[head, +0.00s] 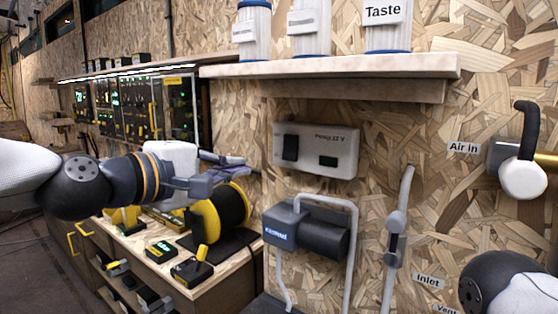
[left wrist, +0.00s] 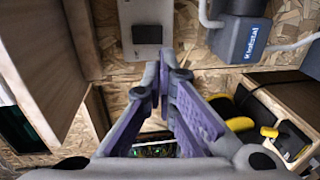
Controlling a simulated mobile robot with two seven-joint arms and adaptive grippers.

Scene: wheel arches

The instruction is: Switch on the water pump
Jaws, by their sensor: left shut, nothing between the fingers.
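The blue and black water pump (head: 322,232) hangs just below the box. My left gripper (head: 243,163) is shut and empty, left of the box and apart from it. The rocker's position is unclear. My right gripper is out of view.
A wooden shelf (head: 330,66) with white canisters juts out above the box. A bench with a yellow-black reel (head: 222,210) lies below my left arm. Grey pipes (head: 396,235) run right of the pump.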

